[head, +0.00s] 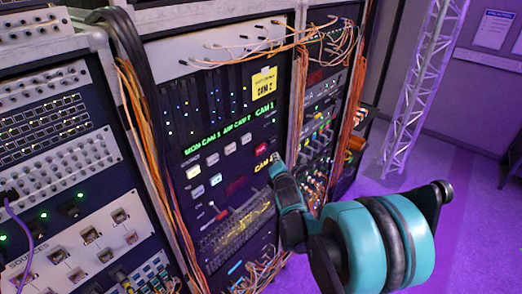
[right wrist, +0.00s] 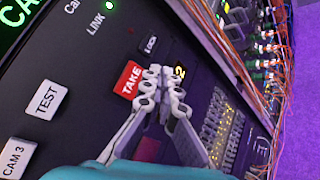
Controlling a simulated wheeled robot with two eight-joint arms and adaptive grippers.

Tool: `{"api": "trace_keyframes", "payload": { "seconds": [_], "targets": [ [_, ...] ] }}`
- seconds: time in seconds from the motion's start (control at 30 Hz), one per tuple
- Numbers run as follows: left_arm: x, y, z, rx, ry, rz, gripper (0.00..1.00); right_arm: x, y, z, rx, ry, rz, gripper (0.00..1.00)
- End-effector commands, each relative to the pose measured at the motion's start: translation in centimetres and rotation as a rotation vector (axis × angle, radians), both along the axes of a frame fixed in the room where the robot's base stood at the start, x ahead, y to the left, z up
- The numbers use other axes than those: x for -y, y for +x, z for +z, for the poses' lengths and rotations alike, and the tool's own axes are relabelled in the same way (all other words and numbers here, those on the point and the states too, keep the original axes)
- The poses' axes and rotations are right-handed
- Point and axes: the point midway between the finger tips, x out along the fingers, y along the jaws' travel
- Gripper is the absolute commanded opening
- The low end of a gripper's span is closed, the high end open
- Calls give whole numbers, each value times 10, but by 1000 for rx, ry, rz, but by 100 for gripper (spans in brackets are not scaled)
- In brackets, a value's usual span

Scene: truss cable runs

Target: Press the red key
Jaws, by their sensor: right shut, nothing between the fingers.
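The red key (head: 261,148) is on the dark panel of the middle rack, just above and left of my right gripper's tips in the head view. In the right wrist view it is a red key (right wrist: 129,78) with the white word TAKE. My right gripper (head: 276,160) is shut and empty. Its closed fingertips (right wrist: 162,76) overlap the key's right edge in the wrist view. I cannot tell whether they touch it. My left gripper is not in view.
White keys TEST (right wrist: 47,99) and CAM 3 (right wrist: 14,158), and a dark LOCK key (right wrist: 149,45), sit around the red key. A row of grey levers (right wrist: 214,115) is to the right. Orange cables (head: 130,90) hang beside the panel. A yellow note (head: 263,80) is above.

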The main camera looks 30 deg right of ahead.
Motion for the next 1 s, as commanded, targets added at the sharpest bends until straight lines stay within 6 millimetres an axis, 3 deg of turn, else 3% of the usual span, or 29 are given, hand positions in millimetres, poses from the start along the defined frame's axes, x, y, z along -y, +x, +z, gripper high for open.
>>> {"api": "trace_keyframes", "payload": {
  "seconds": [0.33, 1.0],
  "targets": [
    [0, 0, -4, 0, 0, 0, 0, -14, 32, 0, 0, -1, 0, 0],
    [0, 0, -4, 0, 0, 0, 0, -15, 35, 0, 1, 1, -1, 0]
  ]
}}
